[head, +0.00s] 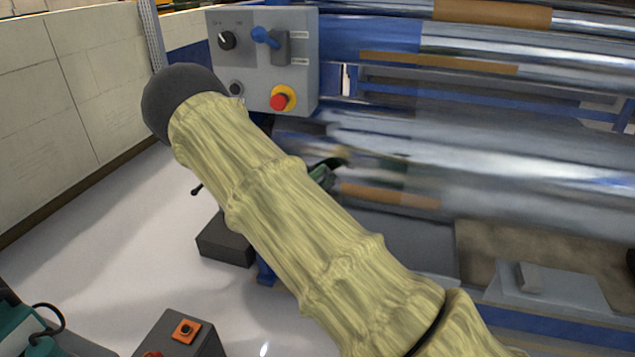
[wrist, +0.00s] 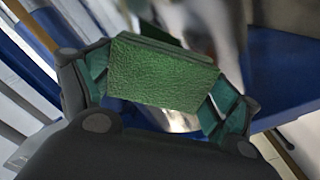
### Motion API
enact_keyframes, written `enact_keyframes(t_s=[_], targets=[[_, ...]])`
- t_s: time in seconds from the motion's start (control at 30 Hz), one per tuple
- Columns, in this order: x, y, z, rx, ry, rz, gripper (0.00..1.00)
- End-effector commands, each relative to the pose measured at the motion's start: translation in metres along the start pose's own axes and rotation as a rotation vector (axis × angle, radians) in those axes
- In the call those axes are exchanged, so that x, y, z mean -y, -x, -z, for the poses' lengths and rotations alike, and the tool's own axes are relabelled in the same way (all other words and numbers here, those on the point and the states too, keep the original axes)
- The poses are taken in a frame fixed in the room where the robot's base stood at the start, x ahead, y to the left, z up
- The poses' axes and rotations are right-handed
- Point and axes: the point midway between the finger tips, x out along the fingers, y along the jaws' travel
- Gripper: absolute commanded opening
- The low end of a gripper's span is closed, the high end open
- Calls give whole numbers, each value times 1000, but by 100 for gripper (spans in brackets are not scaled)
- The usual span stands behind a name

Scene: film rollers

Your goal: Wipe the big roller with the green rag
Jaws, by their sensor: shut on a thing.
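The green rag (wrist: 162,74) is held between the two fingers of my gripper (wrist: 160,85) in the wrist view. It looks folded into a flat block, and my gripper is shut on it. The big roller (head: 500,165) is the wide shiny cylinder in the middle right of the head view. In the head view a small bit of green and dark gripper (head: 322,172) shows past my sleeved arm, near the roller's left part. The arm hides most of the gripper there. I cannot tell whether the rag touches the roller.
A grey control panel (head: 262,85) with a blue switch and a red stop button stands left of the rollers. More rollers (head: 560,50) run above. A grey box with an orange button (head: 184,333) is at the bottom left. White floor (head: 110,235) is clear at left.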

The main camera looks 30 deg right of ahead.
Motion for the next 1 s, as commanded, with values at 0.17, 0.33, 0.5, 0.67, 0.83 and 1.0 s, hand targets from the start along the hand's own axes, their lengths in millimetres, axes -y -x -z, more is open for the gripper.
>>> enact_keyframes(t_s=[0.17,0.33,0.5,0.67,0.83,1.0], targets=[[0,1,0,0,0,0,63],[-1,10,0,1,1,0,63],[-1,22,0,1,0,0,63],[0,30,0,0,0,0,63],[0,30,0,0,0,0,63],[0,30,0,0,0,0,63]])
